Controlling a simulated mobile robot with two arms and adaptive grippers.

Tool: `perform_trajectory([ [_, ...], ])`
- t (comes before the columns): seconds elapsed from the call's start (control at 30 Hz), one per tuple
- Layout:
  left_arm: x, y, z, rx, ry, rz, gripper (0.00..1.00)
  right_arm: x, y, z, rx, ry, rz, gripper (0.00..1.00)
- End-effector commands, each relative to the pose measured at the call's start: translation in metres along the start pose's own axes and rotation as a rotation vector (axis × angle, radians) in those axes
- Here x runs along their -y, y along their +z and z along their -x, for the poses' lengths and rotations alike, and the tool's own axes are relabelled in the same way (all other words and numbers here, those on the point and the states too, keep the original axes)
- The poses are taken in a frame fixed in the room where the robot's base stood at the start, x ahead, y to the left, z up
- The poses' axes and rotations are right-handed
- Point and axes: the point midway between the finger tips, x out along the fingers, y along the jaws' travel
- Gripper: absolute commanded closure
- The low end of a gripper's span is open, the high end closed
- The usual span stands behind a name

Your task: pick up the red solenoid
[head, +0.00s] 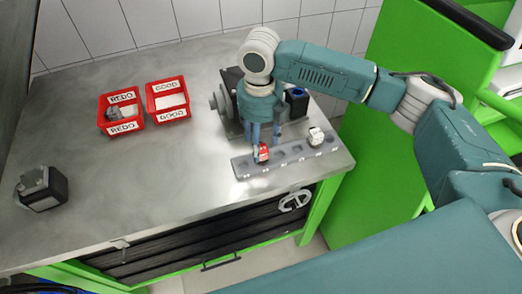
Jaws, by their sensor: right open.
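The red solenoid (263,153) is a small red and pale block. It sits at the left part of a grey holder strip (290,160) near the front right of the metal bench. My right gripper (264,142) points down just above and behind the red solenoid, with its blue-grey fingers apart. Whether a finger touches the solenoid cannot be told. A whitish solenoid-like part (316,137) sits in the same strip toward its right end. My left gripper is not in view.
Two red bins stand at the back: the REDO bin (121,128) holds a grey part, and the GOOD bin (168,115) looks empty. A dark device (229,95) stands behind my right gripper. A black and grey block (42,188) lies far left. The bench's middle is clear.

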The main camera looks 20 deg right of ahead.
Motion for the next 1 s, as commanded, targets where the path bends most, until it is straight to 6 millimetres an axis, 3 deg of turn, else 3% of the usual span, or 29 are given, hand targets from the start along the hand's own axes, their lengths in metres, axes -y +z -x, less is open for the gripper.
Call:
perform_trajectory([
  [0.13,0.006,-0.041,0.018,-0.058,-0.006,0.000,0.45,0.003,-0.005,-0.020,-0.006,-0.003,-0.001,0.45],
  [0.27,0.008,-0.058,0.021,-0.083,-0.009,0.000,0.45,0.002,-0.004,-0.038,-0.003,-0.001,0.000,0.45],
  [0.57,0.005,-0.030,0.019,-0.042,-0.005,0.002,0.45,0.002,-0.003,-0.044,0.000,-0.001,0.001,0.45],
  [0.77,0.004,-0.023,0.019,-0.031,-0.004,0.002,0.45,0.002,-0.004,-0.043,0.000,-0.001,0.001,0.84],
  [1.0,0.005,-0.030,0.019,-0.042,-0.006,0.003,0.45,0.002,-0.003,-0.043,0.001,0.000,0.001,0.85],
])
